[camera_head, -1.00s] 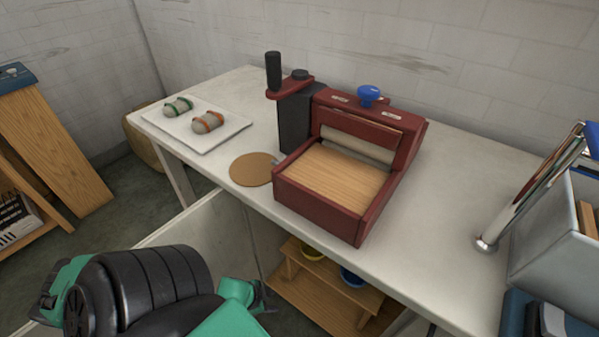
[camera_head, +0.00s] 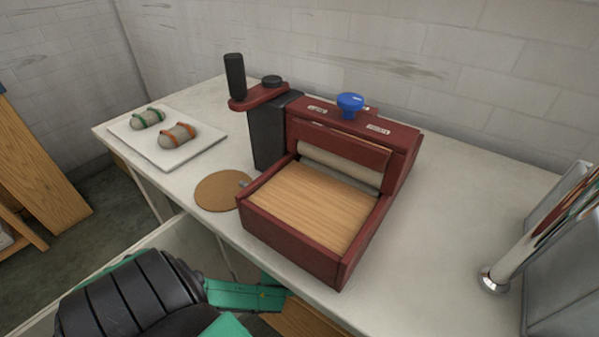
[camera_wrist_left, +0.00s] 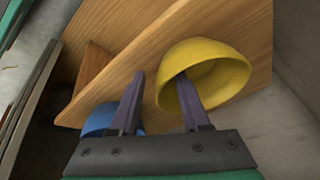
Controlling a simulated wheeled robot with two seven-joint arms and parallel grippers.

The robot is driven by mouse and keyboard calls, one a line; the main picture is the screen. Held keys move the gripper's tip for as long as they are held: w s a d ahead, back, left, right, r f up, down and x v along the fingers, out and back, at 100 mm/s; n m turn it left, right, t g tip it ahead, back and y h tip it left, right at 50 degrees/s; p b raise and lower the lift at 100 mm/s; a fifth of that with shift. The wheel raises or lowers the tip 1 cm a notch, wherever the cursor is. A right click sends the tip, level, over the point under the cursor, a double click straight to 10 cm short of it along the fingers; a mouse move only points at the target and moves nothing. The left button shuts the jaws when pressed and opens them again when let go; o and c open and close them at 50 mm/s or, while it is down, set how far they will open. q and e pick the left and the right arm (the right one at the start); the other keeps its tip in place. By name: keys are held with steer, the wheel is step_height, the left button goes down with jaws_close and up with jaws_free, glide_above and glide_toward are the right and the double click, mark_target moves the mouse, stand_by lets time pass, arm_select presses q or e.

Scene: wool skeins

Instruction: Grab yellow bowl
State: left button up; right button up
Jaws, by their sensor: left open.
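The yellow bowl (camera_wrist_left: 222,62) sits on a wooden shelf board (camera_wrist_left: 130,45) in the left wrist view, its opening partly towards the camera. My left gripper (camera_wrist_left: 160,76) is open. Its right finger overlaps the bowl's opening and its left finger is outside the bowl, so the near left rim lies between the fingers. I cannot tell whether either finger touches it. In the head view my left arm (camera_head: 150,300) reaches under the table's front edge. The fingers and the yellow bowl are hidden there. My right gripper is not in view.
A blue bowl (camera_wrist_left: 98,120) is close to the left finger, partly hidden. Above, the white table (camera_head: 420,250) carries a red press (camera_head: 300,235), a round cork mat (camera_head: 218,192) and a white tray (camera_head: 205,146) with two skeins. A wall (camera_wrist_left: 290,110) stands right of the shelf.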

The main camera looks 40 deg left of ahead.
arm_select(q)
jaws_close()
steer(key=shift+r, duration=0.1)
